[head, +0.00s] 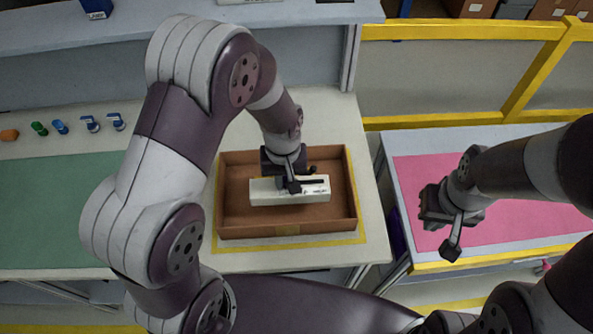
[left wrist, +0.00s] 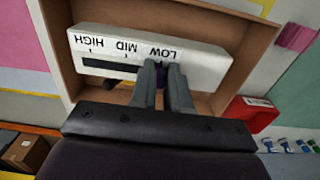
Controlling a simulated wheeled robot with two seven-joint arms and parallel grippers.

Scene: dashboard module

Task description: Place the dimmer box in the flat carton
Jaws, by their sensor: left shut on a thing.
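The dimmer box (head: 262,191) is a white block marked HIGH, MID and LOW, with a dark slot along its face. It lies level within the outline of the brown flat carton (head: 230,218); I cannot tell whether it touches the floor. My left gripper (head: 293,184) is above the box, pointing down. In the left wrist view its fingers (left wrist: 161,88) are shut on a purple knob at the LOW end of the dimmer box (left wrist: 200,66). The fingers hide most of the knob. My right gripper (head: 450,228) hangs empty over the pink mat.
The carton stands inside a yellow outline on the pale table (head: 369,200). A green mat (head: 50,210) and several small coloured parts are to the left. The pink mat (head: 515,185) is clear. A red box (left wrist: 252,113) sits beside the carton.

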